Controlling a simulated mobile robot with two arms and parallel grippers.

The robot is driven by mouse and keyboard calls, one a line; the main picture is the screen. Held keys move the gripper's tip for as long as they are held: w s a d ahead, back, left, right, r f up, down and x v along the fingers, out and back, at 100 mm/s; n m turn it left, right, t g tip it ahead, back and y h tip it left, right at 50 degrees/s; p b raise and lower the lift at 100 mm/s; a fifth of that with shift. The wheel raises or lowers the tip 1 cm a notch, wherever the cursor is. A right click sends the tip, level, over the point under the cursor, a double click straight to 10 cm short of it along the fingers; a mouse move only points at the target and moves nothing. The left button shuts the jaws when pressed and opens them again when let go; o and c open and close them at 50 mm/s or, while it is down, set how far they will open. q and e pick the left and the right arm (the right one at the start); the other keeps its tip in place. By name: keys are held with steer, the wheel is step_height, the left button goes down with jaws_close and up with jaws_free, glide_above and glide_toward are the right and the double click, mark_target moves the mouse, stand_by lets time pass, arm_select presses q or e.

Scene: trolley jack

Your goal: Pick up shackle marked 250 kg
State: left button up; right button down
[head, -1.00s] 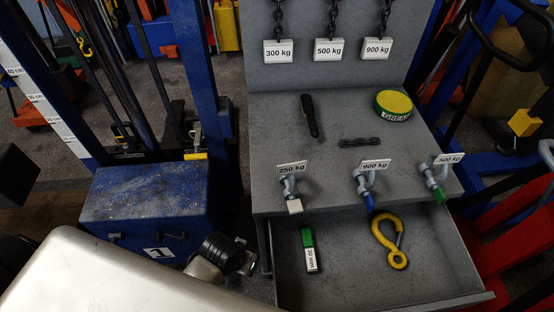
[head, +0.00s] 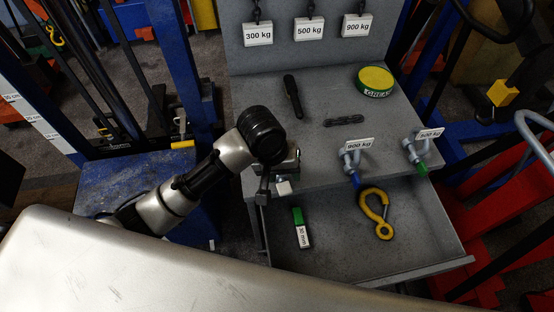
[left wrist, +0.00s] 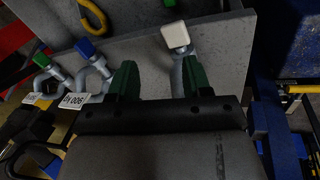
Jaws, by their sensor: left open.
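The shackle with the white pin end (head: 284,187), whose tag read 250 kg earlier, is at the front edge of the grey cabinet top. My left arm hides its tag and most of its body in the head view. My left gripper (head: 278,178) is open at this shackle. In the left wrist view, the open green fingers of my left gripper (left wrist: 160,78) point at the cabinet edge. The white-ended shackle (left wrist: 177,37) shows between them, close to the right finger; contact cannot be told. My right gripper is not in view.
The 900 kg shackle (head: 353,165) and the green-pinned shackle (head: 415,148) stand to the right along the edge. Below, the open drawer (head: 335,265) holds a yellow hook (head: 376,215) and a green-white block (head: 301,228). A grease tin (head: 375,81) stands behind.

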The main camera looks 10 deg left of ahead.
mark_target(286, 177)
arm_select(q)
steer(key=w+a+r+n, duration=0.1)
steer(key=w+r, duration=0.1)
steer(key=w+r+n+y, duration=0.1)
steer(key=w+r, duration=0.1)
steer(key=w+a+r+n+y, duration=0.1)
steer(key=w+r, duration=0.1)
steer(key=shift+a+n+g, duration=0.3)
steer(key=shift+a+g, duration=0.05)
steer(key=shift+g, duration=0.05)
steer(key=shift+w+a+r+y, duration=0.1)
steer(key=shift+a+r+y, duration=0.05)
steer(key=shift+r+y, duration=0.25)
steer(key=shift+a+f+n, duration=0.1)
steer(key=shift+f+n, duration=0.1)
steer(key=shift+n, duration=0.1)
step_height(286, 177, down, 5)
steer(key=shift+w+r+p, duration=0.1)
steer(key=shift+r+p, duration=0.05)
steer(key=shift+p, duration=0.3)
steer(key=shift+f+p, duration=0.7)
steer(key=shift+f, duration=2.1)
steer(key=shift+c, duration=0.2)
jaws_close()
